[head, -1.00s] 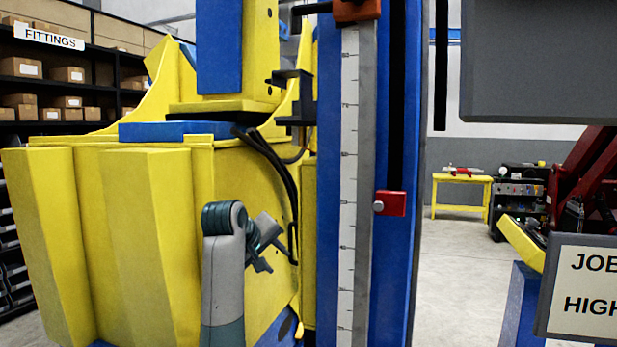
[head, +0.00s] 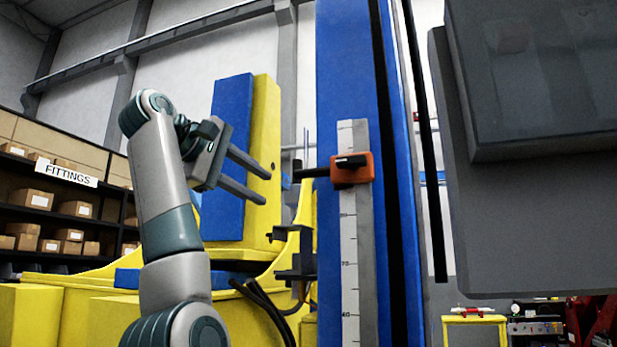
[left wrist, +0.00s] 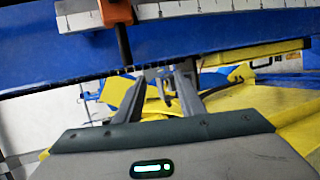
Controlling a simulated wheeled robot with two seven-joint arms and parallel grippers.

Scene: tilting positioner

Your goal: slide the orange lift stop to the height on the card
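The orange lift stop (head: 343,171), with a black knob or lever on its front, sits on the pale scale (head: 348,240) of the blue column, near the scale's upper end. A thin dark arm sticks out to its left. In the left wrist view the orange stop (left wrist: 116,11) shows at the top edge, with a dark rod from it. My left gripper (head: 269,187) is raised left of the stop, apart from it, with its two fingers spread and nothing between them. Its fingers also show in the left wrist view (left wrist: 162,88). My right gripper is not in view. The card is not in view now.
The blue column (head: 345,70) stands upright in the middle. Yellow and blue machine parts (head: 262,150) stand behind my left gripper. A black bracket (head: 298,262) juts out left of the column below the stop. A large grey panel (head: 450,200) fills the right.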

